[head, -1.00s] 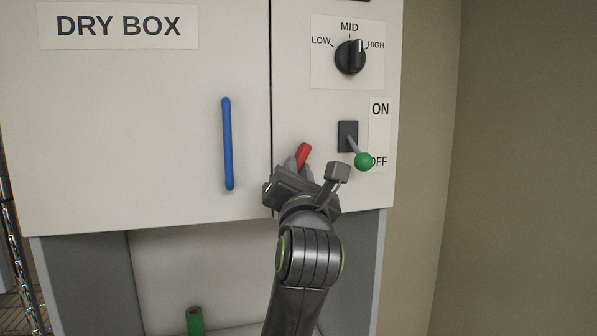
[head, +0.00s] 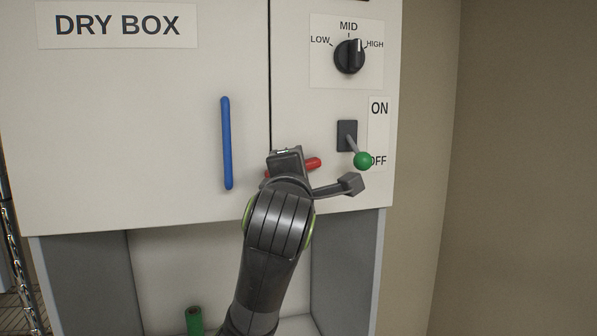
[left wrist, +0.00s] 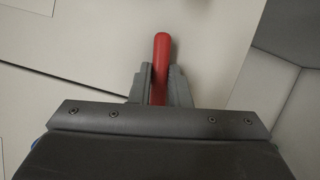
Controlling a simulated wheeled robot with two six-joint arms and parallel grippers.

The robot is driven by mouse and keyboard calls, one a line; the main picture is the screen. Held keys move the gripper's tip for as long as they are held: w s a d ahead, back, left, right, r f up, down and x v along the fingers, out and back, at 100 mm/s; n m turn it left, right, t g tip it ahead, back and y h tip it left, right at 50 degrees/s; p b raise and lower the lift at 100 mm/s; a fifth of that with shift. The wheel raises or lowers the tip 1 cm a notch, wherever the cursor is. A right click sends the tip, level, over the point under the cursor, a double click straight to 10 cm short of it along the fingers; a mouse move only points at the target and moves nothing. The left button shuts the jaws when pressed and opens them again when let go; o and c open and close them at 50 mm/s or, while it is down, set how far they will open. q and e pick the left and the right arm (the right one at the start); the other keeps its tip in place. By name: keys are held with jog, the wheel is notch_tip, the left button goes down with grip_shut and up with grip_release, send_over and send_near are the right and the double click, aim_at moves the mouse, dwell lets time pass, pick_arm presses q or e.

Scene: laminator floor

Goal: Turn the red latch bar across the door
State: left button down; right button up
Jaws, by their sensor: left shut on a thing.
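The red latch bar (head: 313,163) is on the front of the dry box, low beside the seam at the right edge of the door (head: 170,130). It lies nearly level, with its right end slightly higher. Its left end shows just at the seam; its middle is hidden behind my left gripper (head: 286,160). In the left wrist view the red bar (left wrist: 162,50) stands between the two grey fingers, which are shut on it, and its rounded end sticks out past them. My right gripper is in no view.
A blue vertical handle (head: 226,143) is on the door, left of my gripper. A switch lever with a green knob (head: 362,160) at OFF sits close to the right. Above it is a black dial (head: 349,57). A green cylinder (head: 194,320) stands in the open space below.

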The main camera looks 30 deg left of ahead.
pick_arm(q)
jog(key=shift+m, duration=0.5)
jog(key=c, duration=1.4)
grip_release()
jog(key=shift+w+a, duration=0.1)
jog(key=shift+o, duration=0.2)
jog(key=shift+f+h, duration=0.1)
jog(key=shift+h, duration=0.2)
